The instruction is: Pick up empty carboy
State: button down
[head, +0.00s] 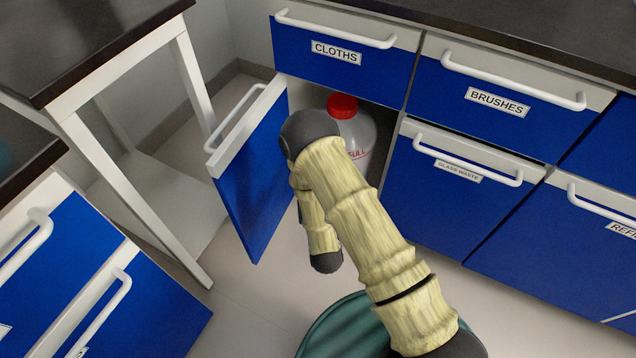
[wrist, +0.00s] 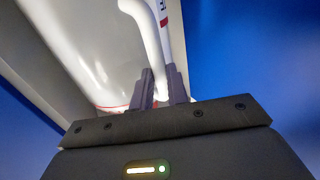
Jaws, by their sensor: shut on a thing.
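The carboy (head: 359,135) is whitish and see-through, with a red cap and red lettering. It stands in the open compartment under the CLOTHS drawer, partly hidden by my arm in the head view. The wrist view shows its pale body (wrist: 95,55) close up, with red marks and a white handle (wrist: 150,30). My gripper (wrist: 162,84) is shut on this handle, one dark finger on each side. In the head view my gripper is hidden behind my arm and the open door. The carboy's base is hidden.
The blue compartment door (head: 250,180) stands open left of my arm. The CLOTHS drawer (head: 340,58) is above the compartment, and the GLASS WASTE front (head: 450,210) is to the right. A white-legged table (head: 125,175) stands left. A green round rim (head: 335,325) shows below my arm.

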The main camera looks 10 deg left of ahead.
jog(key=shift+s+a+r+p, duration=0.1)
jog(key=shift+s+a+p, duration=0.15)
jog(key=shift+s, duration=0.65)
jog(key=shift+s+a+r+p, duration=0.15)
jog(key=shift+s+a, duration=0.25)
jog(key=shift+s, duration=0.45)
jog(key=shift+s+a+p, duration=0.25)
jog(key=shift+s+a, duration=0.05)
jog(key=shift+s, duration=0.6)
